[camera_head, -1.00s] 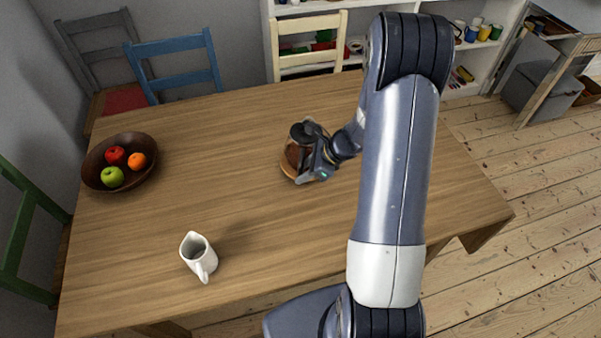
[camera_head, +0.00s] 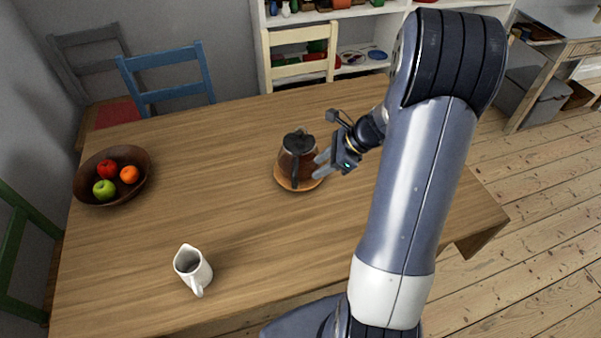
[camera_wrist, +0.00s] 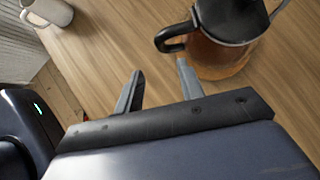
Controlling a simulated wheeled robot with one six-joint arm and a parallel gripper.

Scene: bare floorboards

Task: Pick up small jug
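The small jug (camera_head: 193,268) is white with a handle and stands upright near the front left of the wooden table. It also shows in the wrist view, at the top left (camera_wrist: 50,12). My gripper (camera_head: 320,166) is open and empty, just right of a glass coffee pot (camera_head: 297,160) and well away from the jug. In the wrist view, the fingers (camera_wrist: 158,85) are spread apart with bare table between them. The right finger is close to the pot's black handle; I cannot tell whether they touch.
The pot stands on a round wooden trivet (camera_head: 281,182). A brown bowl (camera_head: 84,190) with apples and an orange is at the table's left. Chairs stand behind the table. The wood between the pot and the jug is clear.

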